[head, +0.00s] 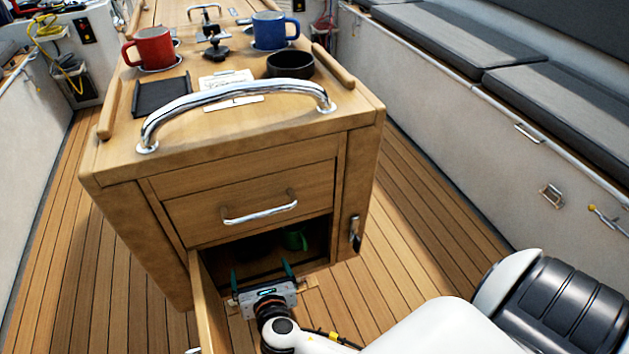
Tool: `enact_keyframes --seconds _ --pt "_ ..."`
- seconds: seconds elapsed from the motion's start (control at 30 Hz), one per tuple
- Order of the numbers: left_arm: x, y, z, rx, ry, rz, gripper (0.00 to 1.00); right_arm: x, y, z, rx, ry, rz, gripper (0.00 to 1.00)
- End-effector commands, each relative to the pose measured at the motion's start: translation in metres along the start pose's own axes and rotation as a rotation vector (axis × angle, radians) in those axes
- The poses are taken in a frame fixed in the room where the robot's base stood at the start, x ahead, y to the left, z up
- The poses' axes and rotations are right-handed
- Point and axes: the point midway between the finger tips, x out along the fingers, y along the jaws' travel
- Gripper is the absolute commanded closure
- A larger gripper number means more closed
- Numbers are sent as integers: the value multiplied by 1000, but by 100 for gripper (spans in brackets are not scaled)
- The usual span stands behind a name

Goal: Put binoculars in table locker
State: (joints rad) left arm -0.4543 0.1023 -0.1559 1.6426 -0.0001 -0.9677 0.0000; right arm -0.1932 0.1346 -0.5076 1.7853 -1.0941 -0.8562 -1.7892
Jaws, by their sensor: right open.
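The wooden cockpit table (115,185) stands in the middle, with its low locker (318,238) open at the front. The locker door (210,310) is swung out toward me on the left. My right gripper (261,273) is open at the locker's mouth, its two teal fingers pointing inward and apart. I see nothing held between them. Dark shapes lie in the shadow inside the locker, and I cannot tell whether the binoculars are among them. A green item (296,238) shows inside at the right. My left gripper is out of view.
On the table top are a red mug (152,48), a blue mug (270,30), a black bowl (290,65) and a chrome grab rail (235,92). A closed drawer (250,200) is above the locker. Benches with grey cushions (430,40) line the right side.

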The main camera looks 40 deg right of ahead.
Motion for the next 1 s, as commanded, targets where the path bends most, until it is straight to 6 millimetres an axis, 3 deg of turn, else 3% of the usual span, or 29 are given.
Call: enact_keyframes --seconds 0.13,0.27,0.4,0.6,0.77,1.0 --pt "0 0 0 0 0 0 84 -5 20 22 419 -127 55 0" --pt "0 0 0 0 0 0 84 -16 45 58 1015 -283 199 0" --pt "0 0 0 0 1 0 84 -34 72 121 1566 -414 484 0" --pt "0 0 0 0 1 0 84 -75 110 214 2109 -429 1011 0" --pt "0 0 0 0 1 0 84 -97 123 246 2310 -365 1268 0" --pt "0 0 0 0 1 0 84 -101 124 251 2347 -348 1316 0"
